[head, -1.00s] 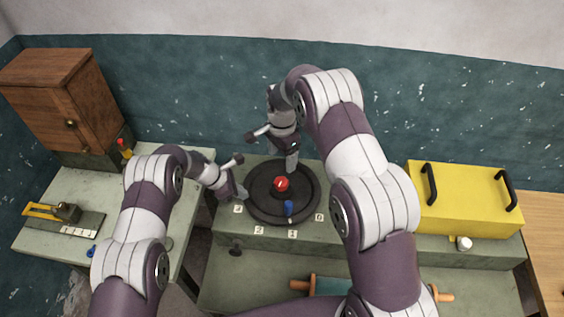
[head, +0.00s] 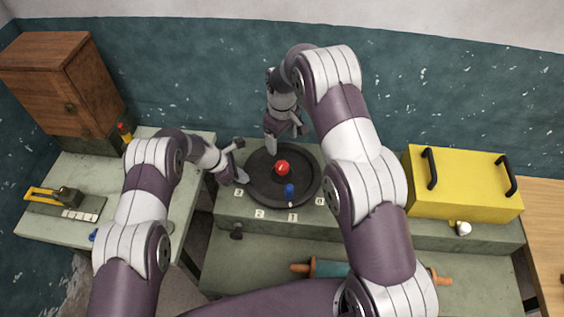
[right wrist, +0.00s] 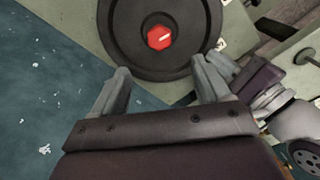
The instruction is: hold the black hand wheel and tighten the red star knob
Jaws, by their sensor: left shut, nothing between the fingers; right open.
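The black hand wheel (head: 262,190) lies flat on the grey-green bench, with the red star knob (head: 282,168) at its centre and a blue handle (head: 289,189) on its near side. In the right wrist view the wheel (right wrist: 120,45) and the red knob (right wrist: 160,37) with a white mark lie beyond my fingers. My left gripper (head: 240,178) is shut at the wheel's left rim; I cannot tell whether it touches. My right gripper (head: 271,147) is above the wheel's far edge; the right wrist view shows its fingers (right wrist: 160,85) open and empty, apart from the knob.
Number tags (head: 259,214) line the bench's front. A yellow box (head: 460,185) with black handles stands at the right. A wooden cabinet (head: 55,85) and a side table with a yellow-handled tool (head: 50,194) are at the left.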

